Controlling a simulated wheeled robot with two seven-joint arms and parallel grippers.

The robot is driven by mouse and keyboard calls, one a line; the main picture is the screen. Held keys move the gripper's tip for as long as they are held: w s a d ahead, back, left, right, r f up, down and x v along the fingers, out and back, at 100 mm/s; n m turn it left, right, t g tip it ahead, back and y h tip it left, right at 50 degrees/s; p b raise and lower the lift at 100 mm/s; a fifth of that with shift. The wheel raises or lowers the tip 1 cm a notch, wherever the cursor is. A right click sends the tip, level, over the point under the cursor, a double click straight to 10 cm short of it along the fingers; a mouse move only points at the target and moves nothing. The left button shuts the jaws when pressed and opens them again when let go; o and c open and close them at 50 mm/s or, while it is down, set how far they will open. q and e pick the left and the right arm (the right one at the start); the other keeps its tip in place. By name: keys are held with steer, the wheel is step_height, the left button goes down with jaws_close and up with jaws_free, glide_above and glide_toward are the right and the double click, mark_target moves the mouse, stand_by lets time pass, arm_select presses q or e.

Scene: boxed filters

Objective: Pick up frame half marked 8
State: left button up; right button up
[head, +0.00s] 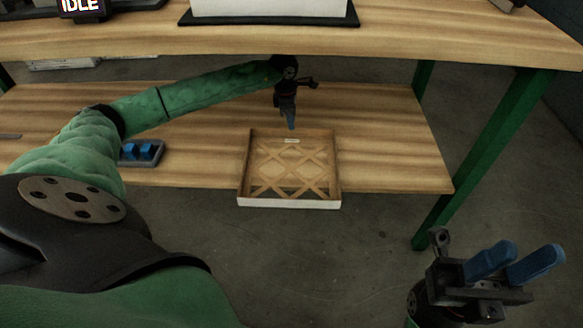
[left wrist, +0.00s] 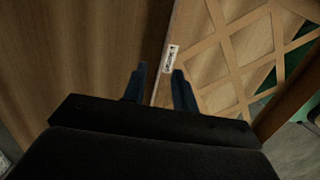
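A shallow square frame half (head: 290,202) with a brown lattice and a white front edge lies on the lower shelf, its near part overhanging the shelf's front edge. A small white label sits near its far side; I cannot read the number. My left gripper (head: 290,125) points down at the frame's far side. In the left wrist view its two blue fingers (left wrist: 160,84) are apart, with the frame's rim (left wrist: 157,91) showing between them; contact cannot be told. The lattice (left wrist: 232,59) lies to the right. My right gripper (head: 515,262) is open and empty at lower right.
The lower wooden shelf (head: 390,150) is clear right of the frame. A grey tray (head: 128,162) with blue pieces stands left, partly behind my left arm. The upper tabletop (head: 420,35) overhangs the shelf. A green table leg (head: 480,160) stands at right.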

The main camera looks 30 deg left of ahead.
arm_select(q)
steer(key=f, duration=0.3)
steer(key=f+b, duration=0.1)
steer(key=shift+d+f, duration=0.25)
steer(key=shift+d, duration=0.05)
steer(key=shift+c, duration=0.2)
jaws_close()
steer(key=shift+r, duration=0.1)
